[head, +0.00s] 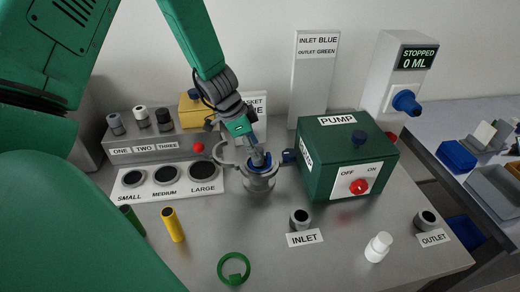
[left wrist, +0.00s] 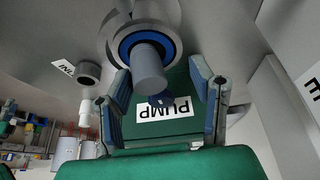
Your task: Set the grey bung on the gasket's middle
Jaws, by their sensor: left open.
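The grey bung (left wrist: 150,72) is a plain cylinder in the left wrist view. It stands within the blue ring of the gasket (left wrist: 126,46), close to its middle. In the head view the bung (head: 258,158) shows under my left gripper (head: 254,148), over the blue gasket (head: 264,168) on the round metal fitting. My left gripper also shows in the left wrist view (left wrist: 162,82); its two fingers are apart, one on each side of the bung, with gaps visible. The bung's lower end is partly hidden in the head view. My right gripper does not show.
The green pump box (head: 342,160) stands close to the right of the fitting. The size board (head: 168,178) and a grey block with several knobs (head: 150,145) are at left. A yellow cylinder (head: 173,225), a green ring (head: 233,268) and a white bottle (head: 378,247) stand in front.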

